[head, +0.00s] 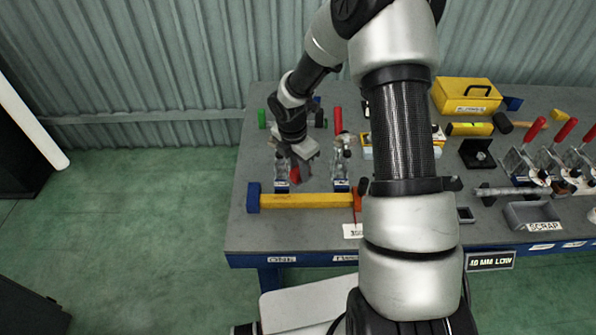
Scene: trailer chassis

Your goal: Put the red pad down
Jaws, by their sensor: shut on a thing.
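My gripper (297,170) is at the left part of the grey workbench (245,225), pointing down with its jaws shut. A small red piece, which looks like the red pad (295,174), shows at the jaws. It is just above or in front of a clear, metal-framed fixture (281,185) with a blue label at its foot. Whether the pad touches the fixture or the bench cannot be told. The gripper hides part of the pad and the fixture top.
A similar fixture (340,178) stands close on the right, with a red handle (338,120) behind it. A yellow toolbox (467,95), scrap bin (532,214) and several red-handled clamps are at right. My arm hides the bench middle.

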